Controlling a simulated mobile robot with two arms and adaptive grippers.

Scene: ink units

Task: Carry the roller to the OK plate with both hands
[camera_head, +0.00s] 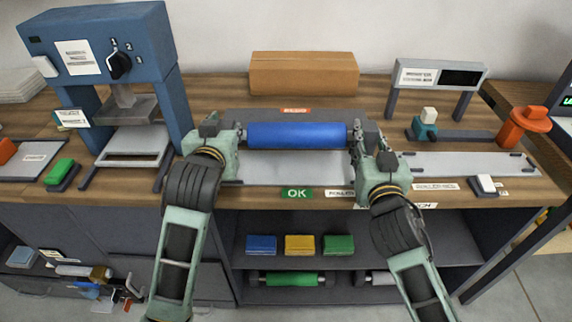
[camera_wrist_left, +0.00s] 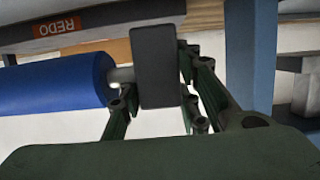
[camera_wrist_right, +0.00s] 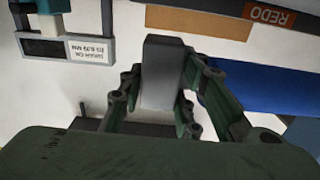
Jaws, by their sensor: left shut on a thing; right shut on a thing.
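The blue roller (camera_head: 296,135) lies level between my two grippers, above the work plates. My left gripper (camera_head: 220,132) is shut on its left end, and my right gripper (camera_head: 358,138) is shut on its right end. In the left wrist view, the roller (camera_wrist_left: 55,85) and its thin grey shaft end beside the finger are visible. In the right wrist view, the blue body (camera_wrist_right: 265,88) shows, but its gripped end is hidden. The light grey OK plate (camera_head: 290,170) lies in front of the roller, with a green OK label (camera_head: 296,193) at its front edge.
The darker REDO plate with its orange label (camera_head: 295,110) is behind the roller. A blue press (camera_head: 105,70) stands left, a gauge stand (camera_head: 437,75) right, and a cardboard box (camera_head: 303,73) at the back. An orange post (camera_head: 522,125) stands at the right.

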